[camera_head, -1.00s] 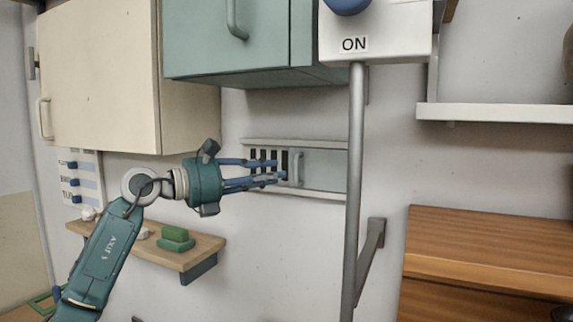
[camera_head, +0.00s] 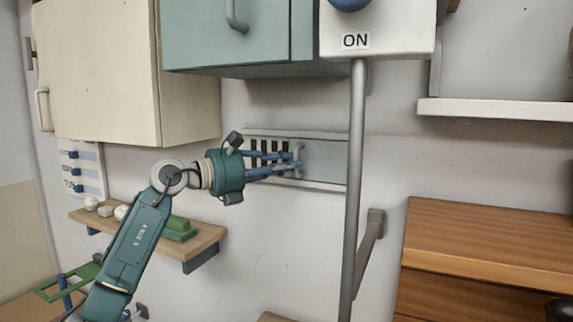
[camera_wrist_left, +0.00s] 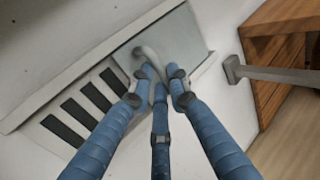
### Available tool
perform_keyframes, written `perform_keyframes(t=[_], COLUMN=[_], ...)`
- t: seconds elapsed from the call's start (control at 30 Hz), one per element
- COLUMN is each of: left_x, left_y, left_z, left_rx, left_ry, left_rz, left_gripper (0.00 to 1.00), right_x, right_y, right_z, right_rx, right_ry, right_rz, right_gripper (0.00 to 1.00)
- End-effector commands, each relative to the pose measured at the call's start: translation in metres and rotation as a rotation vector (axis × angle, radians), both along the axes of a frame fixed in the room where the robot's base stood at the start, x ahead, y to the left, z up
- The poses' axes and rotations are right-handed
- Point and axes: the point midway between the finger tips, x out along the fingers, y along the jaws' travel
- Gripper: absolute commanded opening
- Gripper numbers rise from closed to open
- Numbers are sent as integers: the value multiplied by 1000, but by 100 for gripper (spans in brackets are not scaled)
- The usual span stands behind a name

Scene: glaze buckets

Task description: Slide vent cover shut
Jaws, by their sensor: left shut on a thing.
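The vent cover (camera_head: 326,160) is a flat grey-green panel in a pale rail frame (camera_head: 322,187) on the wall. It sits at the right part of the frame, and several dark vent slots (camera_head: 266,148) show uncovered to its left. The slots also show in the left wrist view (camera_wrist_left: 85,110), beside the cover (camera_wrist_left: 188,38). My left gripper (camera_head: 293,161) reaches in from the left and is shut on the cover's upright handle (camera_head: 299,150). In the left wrist view, its blue fingers (camera_wrist_left: 160,78) close around the handle (camera_wrist_left: 142,56), partly hiding it. My right gripper is not in view.
A grey upright post (camera_head: 355,190) stands just right of the vent, under the ON box (camera_head: 400,40). A teal cabinet (camera_head: 235,45) hangs above. A wooden shelf (camera_head: 200,245) with a green block (camera_head: 178,230) is below left. A wooden cabinet (camera_head: 490,240) is at right.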

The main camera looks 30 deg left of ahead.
Motion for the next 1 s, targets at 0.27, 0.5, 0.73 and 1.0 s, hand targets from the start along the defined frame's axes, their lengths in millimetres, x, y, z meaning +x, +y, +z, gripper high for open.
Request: perform_keyframes(t=[0.27, 0.5, 0.73, 1.0], left_x=[-2, -5, -6, -5], left_y=[54, 92, 94, 94], left_z=[1, 1, 0, 0], left_rx=[-1, -1, 0, 0], left_ry=[5, 3, -1, 0], left_rz=[8, 2, 0, 0], left_gripper=[0, 0, 0, 25], right_x=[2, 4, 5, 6], right_y=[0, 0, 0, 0], right_z=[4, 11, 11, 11], right_rx=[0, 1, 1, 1], right_ry=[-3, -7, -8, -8], right_rz=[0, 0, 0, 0], right_gripper=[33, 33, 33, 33])
